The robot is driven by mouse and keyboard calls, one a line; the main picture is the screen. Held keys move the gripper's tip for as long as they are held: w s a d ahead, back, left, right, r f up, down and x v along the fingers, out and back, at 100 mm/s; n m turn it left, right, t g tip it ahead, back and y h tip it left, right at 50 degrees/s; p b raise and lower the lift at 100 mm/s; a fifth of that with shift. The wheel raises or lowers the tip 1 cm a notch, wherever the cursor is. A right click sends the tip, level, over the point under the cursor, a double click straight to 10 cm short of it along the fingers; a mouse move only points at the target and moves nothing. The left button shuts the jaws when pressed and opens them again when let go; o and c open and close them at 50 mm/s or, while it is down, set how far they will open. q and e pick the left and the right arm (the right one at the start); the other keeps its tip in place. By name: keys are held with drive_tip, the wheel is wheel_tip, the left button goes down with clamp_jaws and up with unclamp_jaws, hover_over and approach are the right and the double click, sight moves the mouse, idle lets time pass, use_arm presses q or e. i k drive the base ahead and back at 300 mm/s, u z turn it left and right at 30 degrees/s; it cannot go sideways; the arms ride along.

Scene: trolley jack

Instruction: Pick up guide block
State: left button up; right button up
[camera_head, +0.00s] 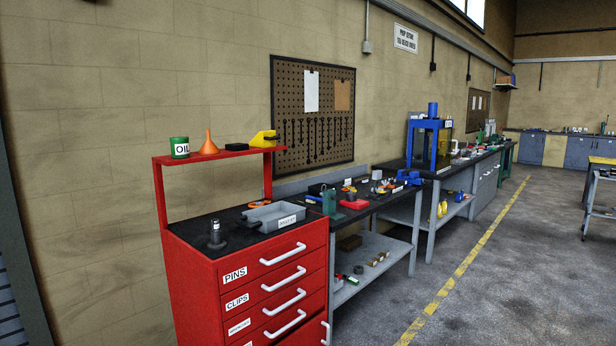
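I cannot tell which thing is the guide block; several small parts are too small to make out. A dark flanged cylinder (216,238) stands upright on the black top of the red drawer cabinet (195,275). A grey labelled tray (262,222) sits beside it, to its right. Small coloured parts lie on the workbench (405,190) behind, with a red piece (354,205) near its front. Neither of my grippers is in view.
The cabinet's raised red shelf (215,156) holds a green oil can (179,148), an orange funnel (208,145) and a yellow item (263,138). A blue press frame (431,140) stands farther back. The floor (510,270) at right is clear, with a yellow line.

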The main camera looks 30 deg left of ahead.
sight(376, 175)
drive_tip(key=u, duration=0.6)
drive_tip(key=k, duration=0.9)
drive_tip(key=u, duration=0.1)
drive_tip(key=i, duration=0.95)
drive_tip(key=z, duration=0.2)
drive_tip(key=k, duration=0.95)
drive_tip(key=u, duration=0.15)
drive_tip(key=i, duration=0.6)
